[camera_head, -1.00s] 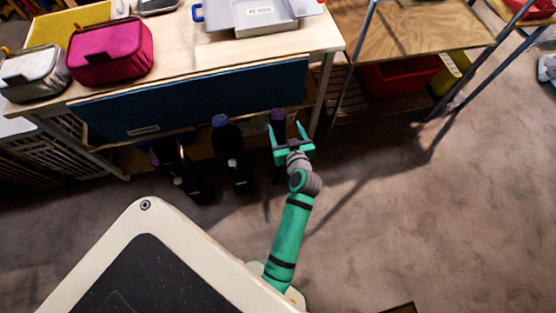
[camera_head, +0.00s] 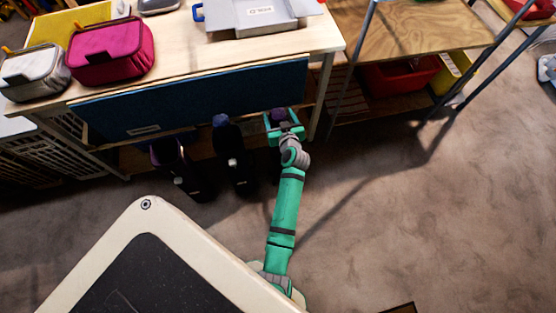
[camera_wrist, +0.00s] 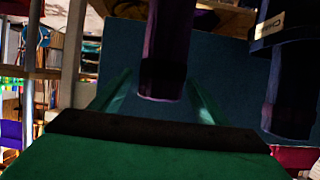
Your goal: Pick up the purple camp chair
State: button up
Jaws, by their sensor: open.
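A dark, rolled camp chair with a purple end (camera_head: 278,115) stands at the right of a row in front of the bench. My gripper (camera_head: 281,124) is open, with its fingers on either side of this purple end. In the wrist view the purple chair (camera_wrist: 165,70) hangs into the gap between the two green fingers, and I see space on both sides of it. Whether the fingers touch it cannot be told. Most of its body is hidden by my gripper and arm in the head view.
A dark rolled chair with a blue top (camera_head: 221,122) stands just left of my gripper. Another dark one with some purple (camera_head: 165,152) stands further left. The blue bench front (camera_head: 190,97) is close behind. Carpet to the right (camera_head: 430,210) is clear.

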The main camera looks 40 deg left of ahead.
jog(key=shift+a+f, duration=0.1)
jog(key=shift+c, duration=0.4)
jog(key=shift+w, duration=0.1)
grip_shut()
jog(key=shift+r, duration=0.2)
